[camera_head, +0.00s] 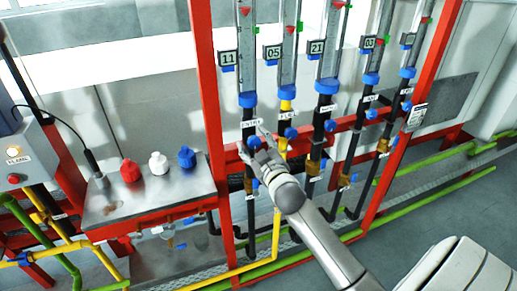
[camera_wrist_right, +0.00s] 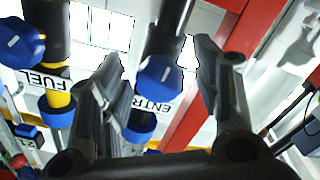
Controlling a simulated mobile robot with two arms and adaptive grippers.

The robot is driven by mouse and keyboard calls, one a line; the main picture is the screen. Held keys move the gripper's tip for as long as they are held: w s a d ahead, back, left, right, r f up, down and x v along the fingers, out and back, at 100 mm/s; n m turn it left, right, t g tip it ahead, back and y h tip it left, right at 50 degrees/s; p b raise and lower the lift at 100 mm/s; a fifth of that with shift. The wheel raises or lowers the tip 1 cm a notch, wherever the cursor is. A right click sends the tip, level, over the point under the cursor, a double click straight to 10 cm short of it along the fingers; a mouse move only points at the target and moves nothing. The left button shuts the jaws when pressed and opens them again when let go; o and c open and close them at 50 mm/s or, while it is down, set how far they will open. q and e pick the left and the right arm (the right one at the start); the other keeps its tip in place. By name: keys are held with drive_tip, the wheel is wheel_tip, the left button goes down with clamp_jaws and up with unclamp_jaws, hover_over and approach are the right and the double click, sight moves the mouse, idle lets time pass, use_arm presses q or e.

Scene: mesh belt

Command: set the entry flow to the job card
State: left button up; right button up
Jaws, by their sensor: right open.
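The entry flow tube (camera_head: 246,65) is the leftmost of several upright glass tubes in the head view, with a display reading 11 (camera_head: 228,59). An ENTRY label (camera_head: 251,123) sits below its blue collar (camera_head: 247,99). My right gripper (camera_head: 254,142) is open at the pipe just under that label. In the right wrist view a blue knob (camera_wrist_right: 160,76) lies between the spread fingers (camera_wrist_right: 165,68), with a gap visible to the right finger. The ENTRY label (camera_wrist_right: 152,104) shows upside down there. A small card (camera_head: 417,116) hangs on the right red post; its print is unreadable. My left gripper is out of view.
Neighbouring tubes have displays 05 (camera_head: 272,53), 21 (camera_head: 317,47) and 03 (camera_head: 369,42). The FUEL label (camera_wrist_right: 48,81) and another blue knob (camera_wrist_right: 22,42) are close by the fingers. Red posts frame the rack. A metal bench (camera_head: 150,190) holds red, white and blue knobs.

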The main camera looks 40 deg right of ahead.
drive_tip(key=v, duration=1.2)
drive_tip(key=shift+d, duration=0.1)
drive_tip(key=s+a+f+g+y+b, duration=0.1)
drive_tip(key=s+a+f+g, duration=0.15)
drive_tip(key=f, duration=1.15)
drive_tip(key=s+a+f+g+y+b, duration=0.1)
drive_tip(key=s+f+g+b, duration=0.15)
drive_tip(key=f, duration=1.15)
drive_tip(key=s+a+f+g+y+b, duration=0.1)
drive_tip(key=f+g, duration=0.2)
drive_tip(key=f, duration=1.1)
drive_tip(key=s+a+f+g+y+b, duration=0.1)
drive_tip(key=s+a+f+g, duration=0.15)
drive_tip(key=s+f, duration=0.65)
drive_tip(key=s+a+f+g+b, duration=0.1)
drive_tip(key=s+a+f+g, duration=0.15)
drive_tip(key=s+f, duration=0.6)
drive_tip(key=s+a+f+g, duration=0.1)
drive_tip(key=s+f, duration=0.4)
drive_tip(key=s, duration=0.3)
drive_tip(key=s+a+f+g+b, duration=0.1)
drive_tip(key=s+f+g, duration=0.1)
drive_tip(key=s+f, duration=0.3)
drive_tip(key=s, duration=0.4)
drive_tip(key=shift+a+f+m, duration=0.2)
drive_tip(key=shift+f+m, duration=0.1)
drive_tip(key=shift+f, duration=0.05)
